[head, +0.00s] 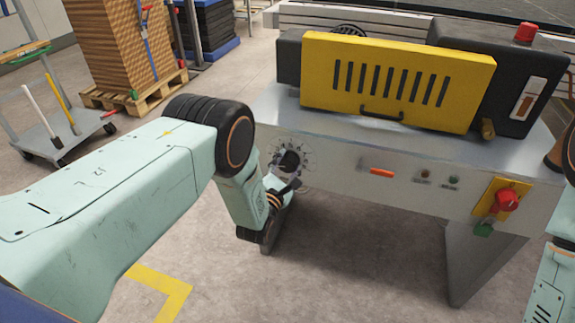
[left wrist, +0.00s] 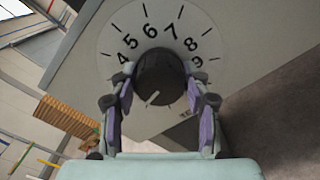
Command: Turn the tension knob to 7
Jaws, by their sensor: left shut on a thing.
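The tension knob (head: 290,162) is a dark round knob on a pale dial at the left of the machine's front panel. In the left wrist view the knob (left wrist: 163,72) sits below an arc of printed numbers, 4 to 9 readable. A short white mark shows on its lower part, slanting down to the left; I cannot tell which number it indicates. My left gripper (left wrist: 160,106) has a finger on each side of the knob and is shut on it. In the head view the left gripper (head: 284,184) partly covers the dial. My right gripper is not in view.
The grey machine has a yellow slotted guard (head: 395,80) on top. Its panel carries an orange switch (head: 382,172), small buttons and a red knob on a yellow plate (head: 505,200). A trolley (head: 50,135) and a loaded pallet (head: 135,92) stand at the back left.

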